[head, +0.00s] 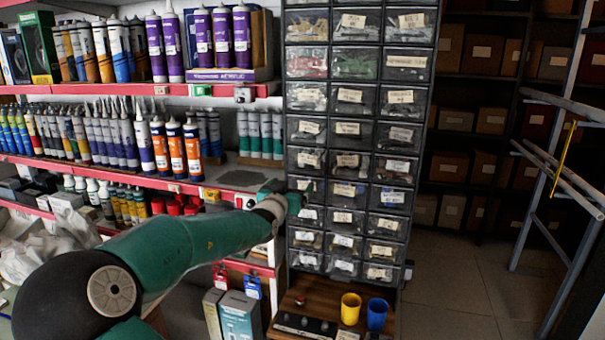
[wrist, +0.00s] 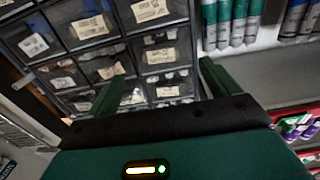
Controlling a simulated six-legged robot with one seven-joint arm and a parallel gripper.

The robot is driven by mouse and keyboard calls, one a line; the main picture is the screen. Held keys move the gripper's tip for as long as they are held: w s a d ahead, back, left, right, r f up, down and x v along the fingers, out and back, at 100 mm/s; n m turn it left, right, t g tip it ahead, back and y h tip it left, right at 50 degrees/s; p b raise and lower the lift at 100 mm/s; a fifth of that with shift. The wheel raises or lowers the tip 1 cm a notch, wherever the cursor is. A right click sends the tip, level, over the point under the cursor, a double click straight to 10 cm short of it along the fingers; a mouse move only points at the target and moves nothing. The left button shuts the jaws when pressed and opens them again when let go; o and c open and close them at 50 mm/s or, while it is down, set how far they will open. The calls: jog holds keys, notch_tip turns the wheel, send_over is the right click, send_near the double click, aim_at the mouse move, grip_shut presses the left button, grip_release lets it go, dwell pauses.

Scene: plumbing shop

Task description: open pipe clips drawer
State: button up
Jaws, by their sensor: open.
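A tall black cabinet of small clear-fronted drawers (head: 345,132) stands in the middle of the head view, in three columns with pale labels. The label words are too small to read, so I cannot tell which drawer is the pipe clips drawer. The drawers I can make out look shut. My gripper (head: 304,190) is at the left column, around mid-height to lower. In the wrist view my gripper (wrist: 160,84) has its two green fingers spread apart with nothing between them. Labelled drawer fronts (wrist: 158,56) show beyond the fingers. Whether a finger touches a drawer is unclear.
Red-edged shelves (head: 140,172) with sealant tubes stand left of the cabinet, beside my arm. Below the drawers, a wooden surface (head: 318,296) holds a yellow cup (head: 350,308) and a blue cup (head: 377,313). Right of the cabinet is open floor (head: 455,270), then a metal frame (head: 565,180).

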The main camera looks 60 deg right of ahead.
aim_at(304, 171)
jog(key=d, duration=0.3)
jog(key=w+d, duration=0.1)
jog(key=d, duration=0.7)
jog(key=shift+w+f, duration=0.1)
jog(key=shift+w, duration=0.3)
jog(key=c, duration=1.4)
